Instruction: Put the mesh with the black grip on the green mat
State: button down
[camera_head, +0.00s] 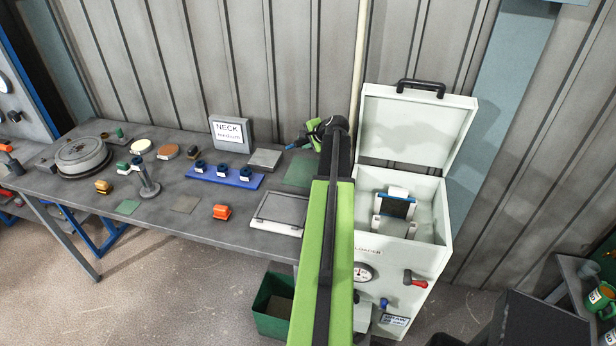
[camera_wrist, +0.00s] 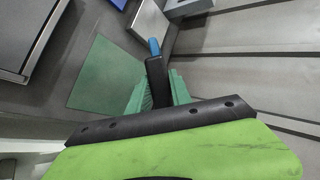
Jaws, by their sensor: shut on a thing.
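My gripper (camera_head: 315,141) is above the back right of the bench, beside the open white cabinet. In the wrist view its green fingers (camera_wrist: 156,92) are shut on a black grip (camera_wrist: 157,78) with a blue end (camera_wrist: 154,46). The blue end also shows in the head view (camera_head: 293,146). I cannot make out the mesh part itself. The green mat (camera_head: 299,172) lies flat on the bench just below and to the left of my gripper. It shows bare at the left in the wrist view (camera_wrist: 104,74), apart from the held thing in the picture.
A grey square plate (camera_head: 264,159) and a blue rack (camera_head: 225,178) with black-and-blue pieces lie left of the mat. A framed tray (camera_head: 281,211) is in front. The white cabinet (camera_head: 431,265) stands right, lid up, holding a blue-edged dark piece (camera_head: 397,206). A NECK sign (camera_head: 230,133) stands behind.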

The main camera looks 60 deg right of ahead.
notch_tip(320, 180, down, 8)
jog(key=b, duration=0.6)
jog(key=shift+s+r+b, duration=0.2)
jog(key=shift+b, duration=0.1)
jog(key=c, duration=1.3)
grip_release()
jog(key=p+v, duration=0.5)
jog(key=v, duration=0.3)
jog(key=shift+r, duration=0.1)
